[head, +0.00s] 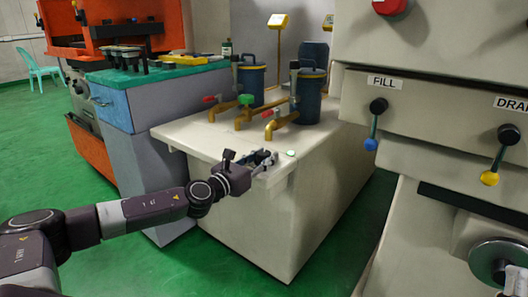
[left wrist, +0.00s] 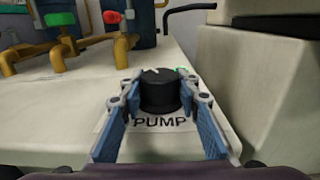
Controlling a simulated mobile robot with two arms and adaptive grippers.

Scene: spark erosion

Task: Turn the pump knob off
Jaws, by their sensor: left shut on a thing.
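In the head view the left gripper (head: 264,160) is at the cabinet's front edge and hides the knob. A green lamp (head: 291,153) glows just beside it. My right gripper is not in view.
Yellow pipes with a green valve handle (head: 246,99) and red valve handles stand behind the knob, by dark blue canisters (head: 312,92). A large machine with a FILL lever (head: 374,122) stands at the right. A blue cabinet (head: 125,105) stands at the left.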

